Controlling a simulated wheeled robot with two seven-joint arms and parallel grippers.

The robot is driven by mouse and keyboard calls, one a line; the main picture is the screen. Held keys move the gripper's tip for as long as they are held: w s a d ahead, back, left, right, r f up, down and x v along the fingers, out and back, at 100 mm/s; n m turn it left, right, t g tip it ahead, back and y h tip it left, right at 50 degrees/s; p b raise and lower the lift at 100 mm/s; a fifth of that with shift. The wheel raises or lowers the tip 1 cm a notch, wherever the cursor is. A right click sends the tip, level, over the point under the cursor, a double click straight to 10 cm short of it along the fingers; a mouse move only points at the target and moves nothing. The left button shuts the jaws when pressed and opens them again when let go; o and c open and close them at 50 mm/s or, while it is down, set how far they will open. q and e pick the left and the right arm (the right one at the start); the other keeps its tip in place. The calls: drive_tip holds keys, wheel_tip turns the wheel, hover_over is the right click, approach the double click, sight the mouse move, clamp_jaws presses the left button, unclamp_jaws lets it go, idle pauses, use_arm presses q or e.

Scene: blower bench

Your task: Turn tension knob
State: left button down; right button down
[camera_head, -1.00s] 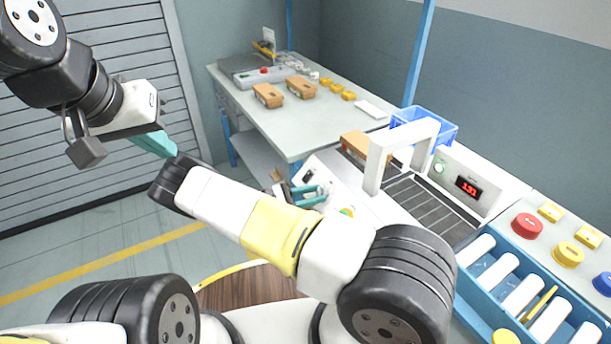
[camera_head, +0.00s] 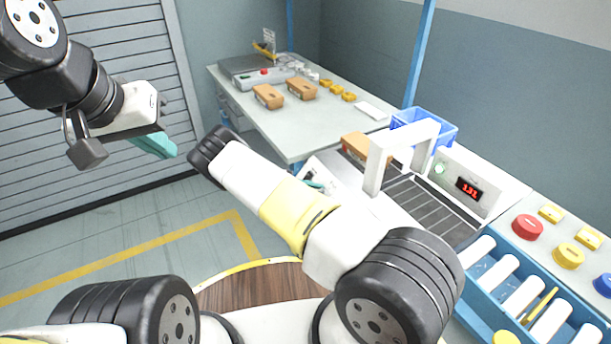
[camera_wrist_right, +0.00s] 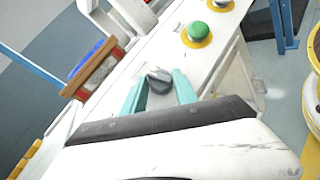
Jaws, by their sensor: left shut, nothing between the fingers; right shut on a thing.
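The tension knob (camera_wrist_right: 158,80) is a small grey knob with a raised grip, on the sloped white panel in the right wrist view. My right gripper (camera_wrist_right: 161,77) has its teal fingers on both sides of the knob and is shut on it. In the head view my right arm hides the knob and most of this gripper; only a bit of teal (camera_head: 313,185) shows. My left gripper (camera_head: 155,146) is shut and empty, high at the left, away from the bench. A red digital display (camera_head: 469,189) is lit on the white unit; its last digit is hard to read.
A green button (camera_wrist_right: 196,31) on a yellow base sits near the knob. A white arch (camera_head: 376,165) stands over the roller conveyor (camera_head: 432,208). A brown box (camera_head: 354,145) and a blue crate (camera_head: 450,131) are behind it. The floor at the left is clear.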

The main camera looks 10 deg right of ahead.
drive_tip(key=shift+w+r+m+g+y, duration=0.15)
drive_tip(key=shift+m+g+y, duration=0.2)
drive_tip(key=shift+m, duration=0.3)
drive_tip(key=shift+w+m+g+y, duration=0.1)
drive_tip(key=shift+m+g+y, duration=0.15)
drive_tip(key=shift+m+y, duration=0.3)
drive_tip(key=c, duration=1.3)
unclamp_jaws()
drive_tip(key=shift+v, duration=3.8)
drive_tip(key=shift+m, duration=0.3)
